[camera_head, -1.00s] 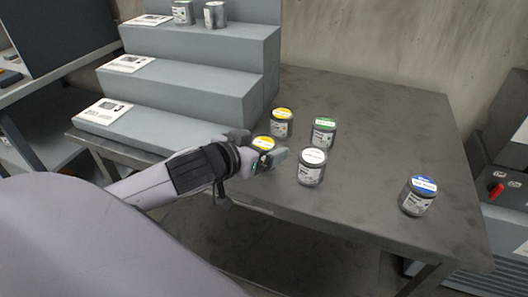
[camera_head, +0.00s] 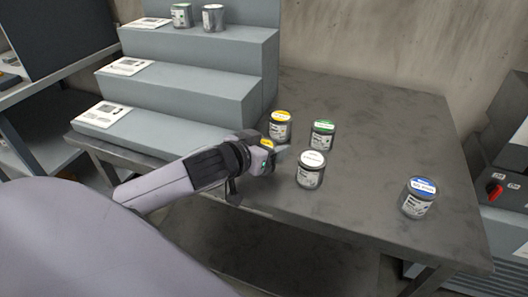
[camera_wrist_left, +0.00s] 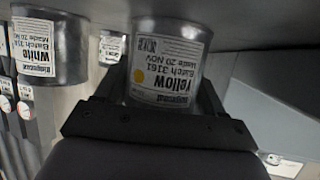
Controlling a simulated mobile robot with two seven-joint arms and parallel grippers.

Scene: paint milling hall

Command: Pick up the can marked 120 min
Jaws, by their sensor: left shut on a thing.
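My left gripper (camera_head: 264,150) is shut on a dark can with a yellow lid (camera_head: 266,142). In the left wrist view this held can (camera_wrist_left: 165,65) hangs between the fingers, upside down in the picture, and its label reads Yellow, Batch 3161. I cannot tell whether it is clear of the table. A blue-lidded can (camera_head: 418,199) stands apart at the right. The minute markings on the lids are too small to read. My right gripper is not in view.
A grey stepped stand (camera_head: 190,85) fills the table's left part, with white cards on its steps and two cans (camera_head: 181,15) (camera_head: 213,18) on top. The grey table (camera_head: 385,135) is bare at the back and between the white-lidded and blue-lidded cans.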

